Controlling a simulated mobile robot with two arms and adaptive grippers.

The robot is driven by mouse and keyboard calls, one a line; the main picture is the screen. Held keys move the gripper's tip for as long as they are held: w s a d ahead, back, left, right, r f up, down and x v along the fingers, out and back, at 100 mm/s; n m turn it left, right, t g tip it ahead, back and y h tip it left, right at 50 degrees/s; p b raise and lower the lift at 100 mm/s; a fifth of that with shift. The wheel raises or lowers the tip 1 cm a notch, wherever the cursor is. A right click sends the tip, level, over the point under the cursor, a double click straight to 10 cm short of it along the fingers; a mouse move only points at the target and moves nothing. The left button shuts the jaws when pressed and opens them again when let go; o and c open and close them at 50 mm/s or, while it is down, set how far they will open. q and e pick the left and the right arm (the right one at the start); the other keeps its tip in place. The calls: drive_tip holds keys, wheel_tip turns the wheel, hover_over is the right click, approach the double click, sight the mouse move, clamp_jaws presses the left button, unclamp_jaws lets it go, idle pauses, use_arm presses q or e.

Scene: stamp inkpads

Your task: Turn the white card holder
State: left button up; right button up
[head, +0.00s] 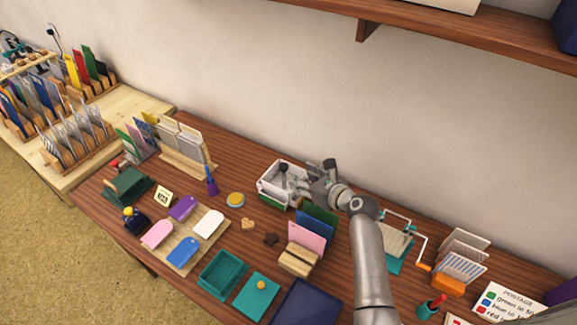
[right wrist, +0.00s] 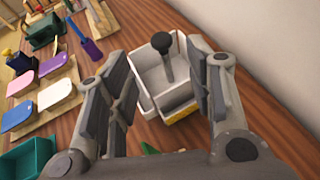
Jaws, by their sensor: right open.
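The white card holder (head: 270,192) is an open white box with inner divisions, standing on the wooden table near the wall. It also shows in the right wrist view (right wrist: 150,78), with a yellow patch low on its near side. A dark-knobbed tool (right wrist: 163,50) stands in it. My right gripper (head: 304,184) is at the holder's right end in the head view. In the right wrist view its open fingers (right wrist: 157,68) are on either side of the holder, with nothing clamped; contact cannot be told. My left gripper is out of view.
A wire stand (head: 395,235) is to the right. A shelf (head: 450,40) hangs above.

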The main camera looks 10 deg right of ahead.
sight(286, 167)
drive_tip(key=x, duration=0.6)
drive_tip(key=shift+w+f+b, duration=0.2)
drive_tip(key=shift+w+b, duration=0.1)
drive_tip(key=shift+w+a+f, duration=0.1)
drive_tip(key=shift+w+a, duration=0.1)
drive_tip(key=shift+w, duration=0.1)
drive_tip(key=shift+w+a+f, duration=0.15)
drive_tip(key=shift+w, duration=0.3)
drive_tip(key=c, duration=0.9)
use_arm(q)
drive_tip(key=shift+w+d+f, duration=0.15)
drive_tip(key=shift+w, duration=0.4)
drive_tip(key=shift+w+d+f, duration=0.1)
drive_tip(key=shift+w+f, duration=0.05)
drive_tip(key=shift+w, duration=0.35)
use_arm(e)
clamp_jaws()
